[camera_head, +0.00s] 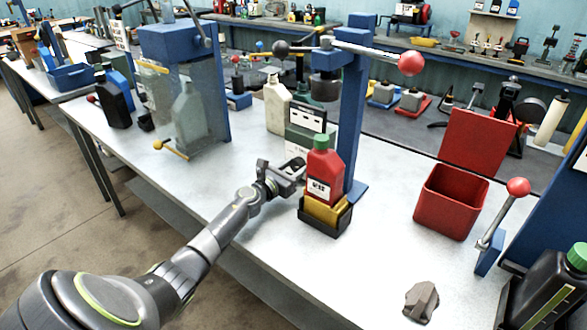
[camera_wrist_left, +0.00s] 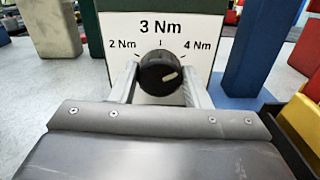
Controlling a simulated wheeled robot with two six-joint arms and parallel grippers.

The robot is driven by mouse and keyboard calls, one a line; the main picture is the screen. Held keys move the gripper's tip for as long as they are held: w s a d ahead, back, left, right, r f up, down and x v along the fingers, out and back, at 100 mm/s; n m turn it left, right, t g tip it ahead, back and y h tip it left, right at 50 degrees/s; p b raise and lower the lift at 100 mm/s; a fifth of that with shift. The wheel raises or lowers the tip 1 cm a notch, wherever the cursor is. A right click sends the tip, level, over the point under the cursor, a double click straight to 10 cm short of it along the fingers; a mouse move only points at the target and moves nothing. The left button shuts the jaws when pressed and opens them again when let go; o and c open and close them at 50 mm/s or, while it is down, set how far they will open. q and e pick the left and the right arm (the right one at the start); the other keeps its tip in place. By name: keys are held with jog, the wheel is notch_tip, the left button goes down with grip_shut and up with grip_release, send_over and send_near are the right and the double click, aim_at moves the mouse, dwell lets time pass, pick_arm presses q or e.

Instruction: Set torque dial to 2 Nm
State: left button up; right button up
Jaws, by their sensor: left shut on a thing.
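The torque dial is a round black knob (camera_wrist_left: 160,73) with a short white mark, seen in the left wrist view on a white panel (camera_wrist_left: 120,28) printed 2 Nm at left, 3 Nm at top and 4 Nm at right. Its mark points right and slightly up, on the 4 Nm side. My left gripper (camera_head: 294,170) is shut on the knob, one finger on each side of it; it also shows in the left wrist view (camera_wrist_left: 161,82). In the head view the panel's box (camera_head: 300,140) stands behind the red bottle, and the knob is hard to make out.
A red bottle (camera_head: 322,172) with a green cap stands in a yellow and black holder (camera_head: 327,215) close to the right of my left gripper. A blue press column (camera_head: 355,110) rises behind it. A red bin (camera_head: 450,203) stands further right.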

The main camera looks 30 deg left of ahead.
dwell(0.3)
pick_arm(q)
jog(key=n+p, duration=0.1)
jog(key=n, duration=0.5)
jog(key=shift+n, duration=0.3)
jog(key=n+p, duration=0.1)
jog(key=n, duration=0.2)
jog(key=shift+n, duration=0.4)
jog(key=n+p, duration=0.1)
jog(key=n, duration=0.2)
jog(key=n+p, duration=0.2)
jog(key=n, duration=0.3)
jog(key=shift+n, duration=0.4)
jog(key=shift+n+p, duration=0.95)
jog(key=shift+n, duration=1.35)
jog(key=shift+f, duration=0.1)
jog(key=o, duration=1)
